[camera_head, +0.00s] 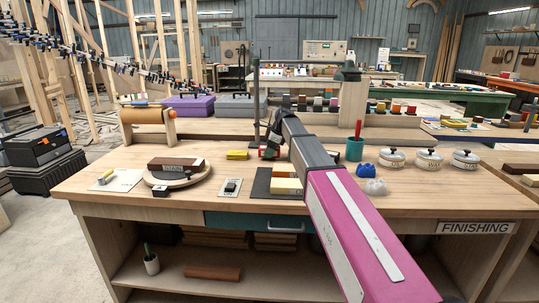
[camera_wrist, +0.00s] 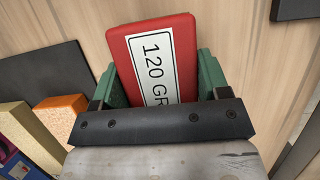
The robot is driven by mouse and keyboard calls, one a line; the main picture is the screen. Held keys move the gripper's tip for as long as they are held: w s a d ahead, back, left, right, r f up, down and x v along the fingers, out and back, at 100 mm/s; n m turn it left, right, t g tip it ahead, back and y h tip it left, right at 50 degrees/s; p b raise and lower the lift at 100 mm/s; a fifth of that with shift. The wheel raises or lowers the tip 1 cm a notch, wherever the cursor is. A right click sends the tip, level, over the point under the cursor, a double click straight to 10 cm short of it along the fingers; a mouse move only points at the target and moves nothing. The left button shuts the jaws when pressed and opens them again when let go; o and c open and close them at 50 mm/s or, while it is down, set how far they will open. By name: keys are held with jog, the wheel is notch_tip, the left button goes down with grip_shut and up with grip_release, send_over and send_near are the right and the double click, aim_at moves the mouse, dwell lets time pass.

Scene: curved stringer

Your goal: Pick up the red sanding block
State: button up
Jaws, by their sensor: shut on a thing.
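The red sanding block (camera_wrist: 150,30) has a white label reading "120 GR" and fills the middle of the wrist view. The green-padded fingers of my gripper (camera_wrist: 160,80) are shut on it, one on each side. The near end of the block is hidden behind the dark gripper bar. In the head view my gripper (camera_head: 271,149) is small and partly hidden by my arm, over the workbench (camera_head: 120,195). Whether the block touches the bench top is hard to tell.
A yellow piece (camera_head: 237,155) lies to the left. A green cup (camera_head: 354,149) and several lidded tins (camera_head: 428,158) stand to the right.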

jog(key=r, duration=0.2)
jog(key=s+a+r, duration=0.1)
jog(key=shift+s+r, duration=0.1)
jog(key=s+a+r, duration=0.6)
jog(key=s+a, duration=0.1)
jog(key=shift+s, duration=0.15)
jog(key=o, duration=0.5)
jog(key=shift+c, duration=0.2)
jog(key=c, duration=0.3)
jog(key=shift+d, duration=0.1)
